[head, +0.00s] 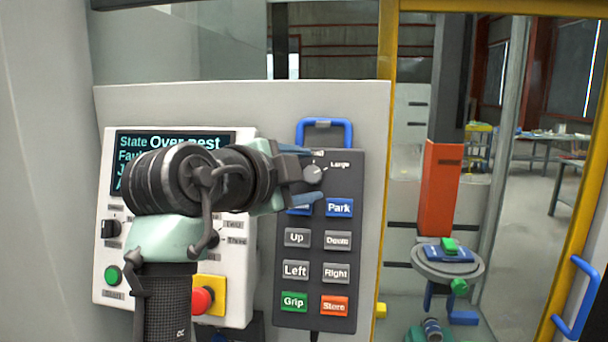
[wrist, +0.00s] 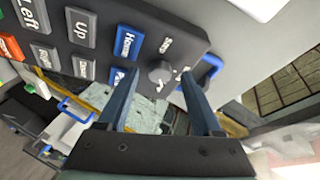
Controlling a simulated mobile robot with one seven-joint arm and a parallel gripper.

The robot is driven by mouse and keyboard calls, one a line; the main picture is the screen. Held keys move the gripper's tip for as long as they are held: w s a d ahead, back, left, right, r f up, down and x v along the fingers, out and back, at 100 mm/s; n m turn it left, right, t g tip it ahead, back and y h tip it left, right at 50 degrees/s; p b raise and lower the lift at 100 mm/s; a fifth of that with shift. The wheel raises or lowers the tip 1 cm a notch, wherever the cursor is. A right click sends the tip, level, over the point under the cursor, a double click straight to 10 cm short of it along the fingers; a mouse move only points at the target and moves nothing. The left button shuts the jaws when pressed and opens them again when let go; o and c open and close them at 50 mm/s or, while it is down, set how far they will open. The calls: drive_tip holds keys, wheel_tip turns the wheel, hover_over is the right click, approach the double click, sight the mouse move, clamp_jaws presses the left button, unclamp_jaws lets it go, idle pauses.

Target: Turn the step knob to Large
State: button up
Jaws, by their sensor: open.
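The step knob (head: 313,174) is a small round grey knob at the top of the dark pendant panel (head: 345,250). The word "Large" is printed to its upper right in the head view; another label above it is mostly hidden. My gripper (head: 315,174) is open, with one blue finger above the knob and one below. In the wrist view my gripper (wrist: 159,74) has its fingertips on either side of the knob (wrist: 160,73), with a gap seeming to show at each side. I cannot tell clearly which label the knob points at.
Below the knob are blue Home (wrist: 126,43) and Park (head: 339,208) buttons, then several grey, green and orange ones. A blue handle (head: 324,123) stands above the panel. A screen (head: 130,145) and a red stop button (head: 201,300) are at left, partly behind my arm.

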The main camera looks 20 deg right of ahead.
drive_tip(key=b+v, duration=0.4)
drive_tip(key=v, duration=0.9)
